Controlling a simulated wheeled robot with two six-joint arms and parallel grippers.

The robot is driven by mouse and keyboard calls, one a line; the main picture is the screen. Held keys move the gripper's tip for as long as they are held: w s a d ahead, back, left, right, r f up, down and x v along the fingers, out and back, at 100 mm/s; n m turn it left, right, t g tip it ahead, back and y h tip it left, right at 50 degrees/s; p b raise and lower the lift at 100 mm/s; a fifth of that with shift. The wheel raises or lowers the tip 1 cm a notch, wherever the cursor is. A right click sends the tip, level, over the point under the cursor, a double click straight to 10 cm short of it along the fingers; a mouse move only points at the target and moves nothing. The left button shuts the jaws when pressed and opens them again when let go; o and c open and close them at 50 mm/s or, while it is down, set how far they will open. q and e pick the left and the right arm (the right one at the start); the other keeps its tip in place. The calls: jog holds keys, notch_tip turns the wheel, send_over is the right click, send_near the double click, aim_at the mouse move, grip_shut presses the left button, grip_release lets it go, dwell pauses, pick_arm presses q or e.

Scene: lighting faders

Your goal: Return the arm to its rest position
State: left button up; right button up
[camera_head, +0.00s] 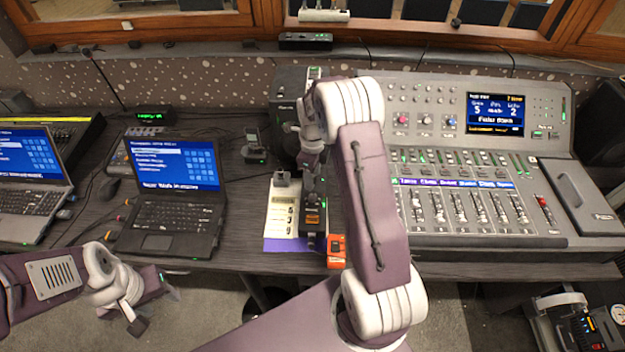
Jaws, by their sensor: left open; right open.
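My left gripper (155,308) is at the lower left, in front of the desk edge and over the floor. It is open and holds nothing. My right arm rises from the bottom middle and bends over at the top. Its gripper (298,188) points down, open, above the papers and dark devices left of the console. It seems empty; my arm partly hides this spot. The lighting console (440,243) stands on the right with a row of faders (460,207) and a lit screen (495,113). My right arm covers its left edge.
A laptop (172,195) stands left of centre and another (30,185) at the far left. A printed sheet (284,208) and an orange box (336,251) lie near the desk's front edge. A black radio (254,146) stands behind. Equipment (580,320) sits at the lower right.

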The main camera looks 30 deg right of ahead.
dwell(0.3)
jog(key=s+a+r+n+t, duration=0.1)
jog(key=s+a+r+n, duration=0.25)
jog(key=a+r, duration=0.5)
jog(key=s+a+f+n, duration=0.1)
jog(key=s+n, duration=0.6)
jog(key=n, duration=0.5)
jog(key=s+a+f+n, duration=0.1)
jog(key=s+a+n, duration=0.1)
jog(key=s+n, duration=0.6)
jog(key=n, duration=0.4)
jog(key=shift+f, duration=0.4)
